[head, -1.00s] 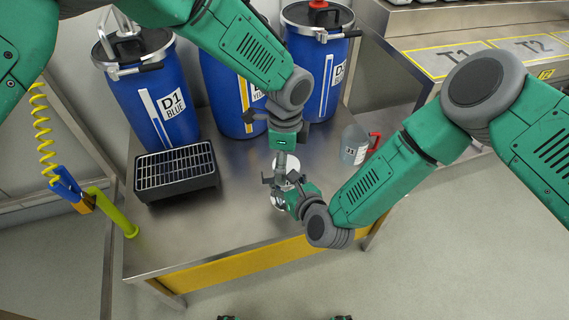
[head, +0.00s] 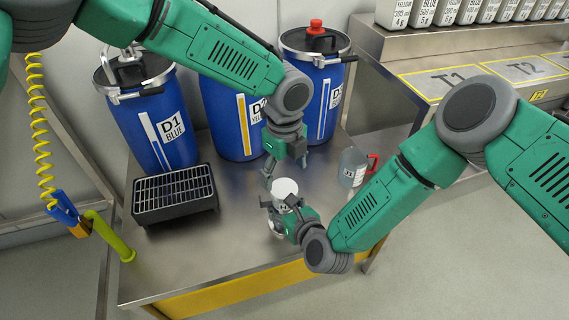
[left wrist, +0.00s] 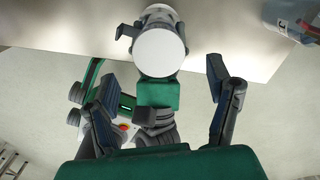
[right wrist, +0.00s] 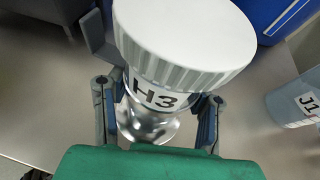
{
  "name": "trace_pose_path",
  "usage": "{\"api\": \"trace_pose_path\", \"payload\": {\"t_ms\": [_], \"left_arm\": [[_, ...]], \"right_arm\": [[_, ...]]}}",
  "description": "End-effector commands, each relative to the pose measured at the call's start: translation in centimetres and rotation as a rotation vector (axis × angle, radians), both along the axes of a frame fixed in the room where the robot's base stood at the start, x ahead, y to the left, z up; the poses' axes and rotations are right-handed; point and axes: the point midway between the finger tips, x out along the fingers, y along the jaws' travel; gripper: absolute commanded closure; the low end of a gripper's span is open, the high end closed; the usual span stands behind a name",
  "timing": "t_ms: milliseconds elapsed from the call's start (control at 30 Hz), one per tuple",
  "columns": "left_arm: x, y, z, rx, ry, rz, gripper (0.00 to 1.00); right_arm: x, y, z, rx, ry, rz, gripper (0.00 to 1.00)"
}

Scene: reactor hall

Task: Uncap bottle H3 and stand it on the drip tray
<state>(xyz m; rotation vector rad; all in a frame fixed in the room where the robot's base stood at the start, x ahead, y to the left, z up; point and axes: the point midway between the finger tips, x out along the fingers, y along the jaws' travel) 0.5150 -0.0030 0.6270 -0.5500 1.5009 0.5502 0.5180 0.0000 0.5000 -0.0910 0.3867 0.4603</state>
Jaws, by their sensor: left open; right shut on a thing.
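Bottle H3 (right wrist: 155,95) stands upright in my right gripper, its wide white ribbed cap (right wrist: 190,40) on its neck. Below the label its body is shiny and silvery. In the head view the cap (head: 285,187) shows as a white disc. My right gripper (head: 280,208) is shut around the bottle below the cap. My left gripper (head: 285,165) is open and empty just above and behind the cap; in the left wrist view the cap (left wrist: 160,52) lies beyond its spread fingers. The drip tray (head: 178,210), a black box with a metal grate, is empty at the bench's left.
Blue drums (head: 172,128) line the back of the steel bench (head: 225,255). A jug marked J1 (head: 352,168) with a red handle stands right of the bottle. Bench between tray and bottle is clear.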

Motion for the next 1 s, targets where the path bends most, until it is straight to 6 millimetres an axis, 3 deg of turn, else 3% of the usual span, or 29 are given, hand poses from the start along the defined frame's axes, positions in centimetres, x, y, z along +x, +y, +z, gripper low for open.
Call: {"api": "trace_pose_path", "payload": {"t_ms": [100,300,700,733,867,1000], "left_arm": [[-0.1,0.0,-2.1,0.000,0.003,0.002,0.27],[0.0,0.0,-4.5,0.000,0.001,0.003,0.27],[0.0,0.0,-5.4,-0.001,-0.001,0.004,0.27],[0.0,0.0,-5.4,0.000,0.000,0.004,0.34],[0.0,0.0,-5.3,-0.001,-0.001,0.004,0.79],[0.0,0.0,-5.3,-0.001,-0.001,0.004,0.80]], "right_arm": [[0.0,0.0,0.0,0.000,0.000,0.000,1.00],[0.0,0.0,0.0,0.000,0.000,0.000,1.00],[0.0,0.0,0.0,0.000,0.000,-0.001,1.00],[0.0,0.0,0.0,0.000,-0.001,-0.001,1.00],[0.0,0.0,0.0,0.000,-0.001,-0.001,1.00],[0.0,0.0,0.0,0.000,-0.001,0.000,1.00]]}}
